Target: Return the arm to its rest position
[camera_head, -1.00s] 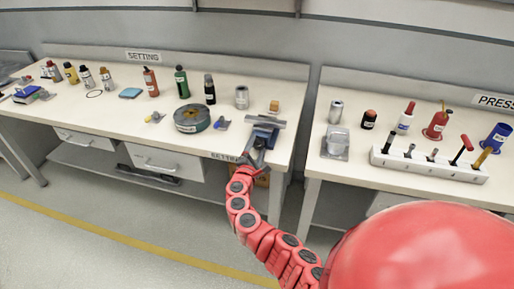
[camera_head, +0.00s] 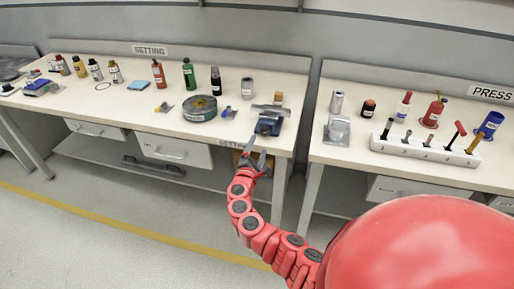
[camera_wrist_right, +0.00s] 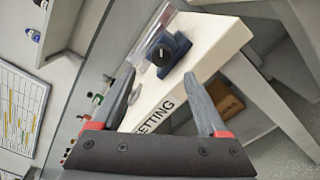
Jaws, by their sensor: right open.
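My right arm is red and segmented and reaches up from the bottom of the head view. My right gripper (camera_head: 257,160) is at the front edge of the setting table (camera_head: 130,103), just below a blue vise-like device (camera_head: 270,124). The right wrist view shows its two grey fingers (camera_wrist_right: 160,98) spread apart with nothing between them. Beyond the fingertips there, the blue device (camera_wrist_right: 163,52) sits on the table corner, apart from the fingers. My left gripper is not in view.
Bottles, a round dark green container (camera_head: 200,108) and small parts stand on the setting table. The press table (camera_head: 350,150) at right carries a white tool rack (camera_head: 425,150) and bottles. A gap separates the tables. Open floor (camera_head: 110,235) lies in front.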

